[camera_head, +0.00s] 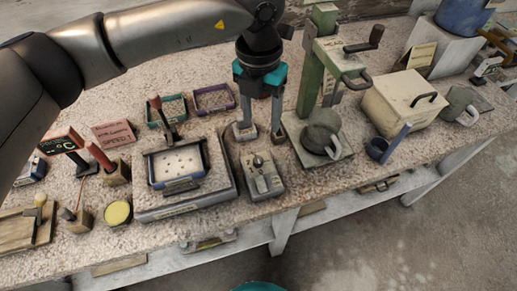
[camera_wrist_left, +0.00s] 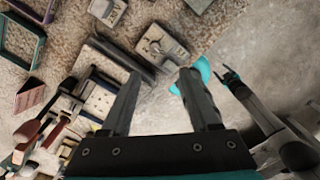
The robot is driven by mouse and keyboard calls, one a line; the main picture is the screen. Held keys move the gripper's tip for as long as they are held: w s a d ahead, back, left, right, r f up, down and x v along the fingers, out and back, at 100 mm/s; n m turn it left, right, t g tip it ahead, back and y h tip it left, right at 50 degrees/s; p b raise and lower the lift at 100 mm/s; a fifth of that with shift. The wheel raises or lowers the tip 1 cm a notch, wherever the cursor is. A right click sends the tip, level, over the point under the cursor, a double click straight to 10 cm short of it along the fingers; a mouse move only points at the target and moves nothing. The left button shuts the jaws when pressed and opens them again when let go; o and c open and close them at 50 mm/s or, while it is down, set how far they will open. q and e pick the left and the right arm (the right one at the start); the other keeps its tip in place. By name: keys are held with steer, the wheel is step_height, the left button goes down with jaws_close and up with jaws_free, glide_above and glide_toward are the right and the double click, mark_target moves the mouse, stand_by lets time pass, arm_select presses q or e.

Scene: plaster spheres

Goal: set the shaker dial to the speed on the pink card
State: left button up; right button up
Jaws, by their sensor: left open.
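The pink card (camera_head: 114,133) stands at the left back of the bench; the word SPEED is legible, the rest too small to read. The shaker (camera_head: 140,207) is a grey platform with a dotted tray on top. Right of it is a small grey control box (camera_head: 265,186) with a dark dial knob (camera_head: 258,161); its setting is too small to read. My left gripper (camera_head: 261,131) is open and empty, pointing down just behind the control box. Its fingers (camera_wrist_left: 160,76) frame nothing in the left wrist view, where the card (camera_wrist_left: 30,96) also shows.
A green press (camera_head: 309,80) with a grey round weight (camera_head: 322,133) stands close right of my gripper. Teal (camera_head: 166,111) and purple (camera_head: 213,99) trays lie behind the shaker. The bench's front edge lies near the control box.

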mark_target(258, 159)
arm_select(q)
steer(key=f, duration=1.5)
steer(key=shift+w+a+b, duration=0.15)
steer(key=shift+a+b, duration=0.15)
steer(key=shift+b, duration=0.05)
steer(key=shift+c, duration=0.2)
jaws_close()
